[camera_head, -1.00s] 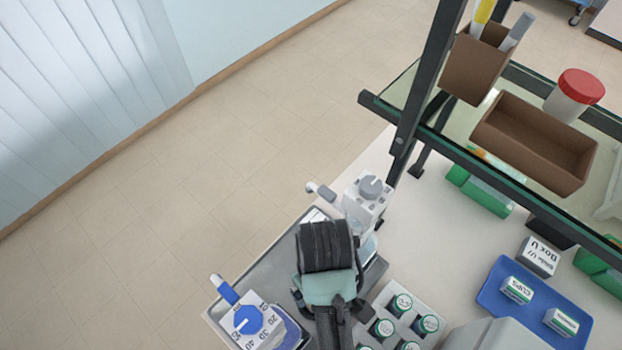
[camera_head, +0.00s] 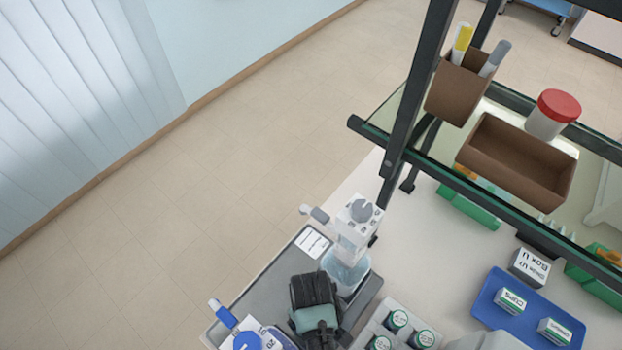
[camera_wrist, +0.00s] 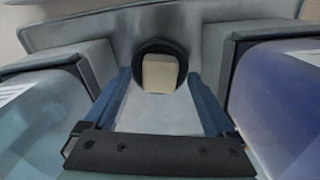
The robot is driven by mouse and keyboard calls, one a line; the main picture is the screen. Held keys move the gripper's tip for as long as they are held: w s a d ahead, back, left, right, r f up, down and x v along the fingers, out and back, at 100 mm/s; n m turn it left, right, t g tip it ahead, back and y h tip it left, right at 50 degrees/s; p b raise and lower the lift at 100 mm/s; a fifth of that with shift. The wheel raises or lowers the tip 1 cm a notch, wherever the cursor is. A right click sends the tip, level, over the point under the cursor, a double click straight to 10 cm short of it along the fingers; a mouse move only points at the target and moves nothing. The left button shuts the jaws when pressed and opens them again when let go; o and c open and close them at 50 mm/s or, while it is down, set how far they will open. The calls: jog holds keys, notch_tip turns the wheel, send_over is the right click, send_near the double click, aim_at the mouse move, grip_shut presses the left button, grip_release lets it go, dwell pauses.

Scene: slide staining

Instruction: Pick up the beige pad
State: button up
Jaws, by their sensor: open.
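The beige pad (camera_wrist: 160,74) shows in the wrist view as a small pale block. It sits in a dark round holder (camera_wrist: 176,48) at the far end of the gap between my fingers. My gripper (camera_wrist: 160,86) is open, with one blue finger on each side of the pad's line and nothing held between them. I cannot tell whether the fingertips reach the pad. In the head view my black and green wrist is over the grey tray (camera_head: 284,262); it hides the pad and the fingertips.
A white-topped dispenser bottle (camera_head: 352,262) stands right beside my wrist, and a blue-knobbed bottle (camera_head: 247,341) stands to its left. A rack of green-capped vials (camera_head: 396,320) is at right. A dark-framed shelf (camera_head: 402,110) rises behind. A blue tray (camera_head: 487,300) holds small boxes.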

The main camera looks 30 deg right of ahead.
jog(key=shift+f, duration=0.35)
jog(key=c, duration=1.4)
notch_tip(320, 180, up, 10)
jog(key=b, duration=0.1)
jog(key=o, duration=0.6)
jog(key=c, duration=0.5)
